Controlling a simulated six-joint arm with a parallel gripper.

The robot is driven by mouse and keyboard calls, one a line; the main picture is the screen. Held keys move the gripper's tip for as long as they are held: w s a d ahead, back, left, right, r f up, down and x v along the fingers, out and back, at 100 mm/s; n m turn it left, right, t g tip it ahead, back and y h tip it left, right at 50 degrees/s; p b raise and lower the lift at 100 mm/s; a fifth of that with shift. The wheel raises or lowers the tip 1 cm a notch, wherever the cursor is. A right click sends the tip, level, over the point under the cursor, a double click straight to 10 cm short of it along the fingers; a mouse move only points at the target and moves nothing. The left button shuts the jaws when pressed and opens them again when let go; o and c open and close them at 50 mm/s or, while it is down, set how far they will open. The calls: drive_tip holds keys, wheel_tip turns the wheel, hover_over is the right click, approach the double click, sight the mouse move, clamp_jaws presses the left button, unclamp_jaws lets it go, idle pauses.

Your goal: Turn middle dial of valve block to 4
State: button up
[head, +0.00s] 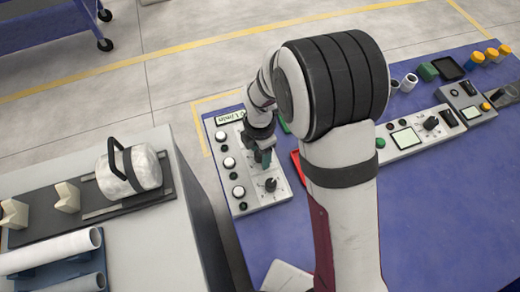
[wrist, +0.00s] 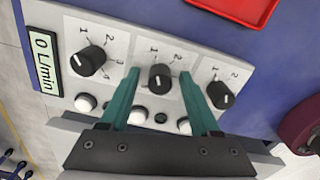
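The valve block is a light grey panel (head: 247,205) with a "0 L/min" display (wrist: 44,62) and three black dials. In the wrist view, the middle dial (wrist: 160,76) shows a white mark on its lower side; labels 1 and 2 show above it, and its other numbers are not readable. The left dial (wrist: 88,60) and right dial (wrist: 220,94) flank it. My gripper (wrist: 160,73) is open, its teal fingers on either side of the middle dial with gaps to it. It also shows over the panel in the head view (head: 262,158), hiding the middle dial.
White round knobs (wrist: 86,103) line the panel below the dials. A red tray (wrist: 235,8) lies beyond the block on the blue table. Another control panel (head: 415,135) stands to the right. A grey bench with a handled white cylinder (head: 130,170) is at left.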

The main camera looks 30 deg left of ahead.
clamp_jaws()
idle(0.3)
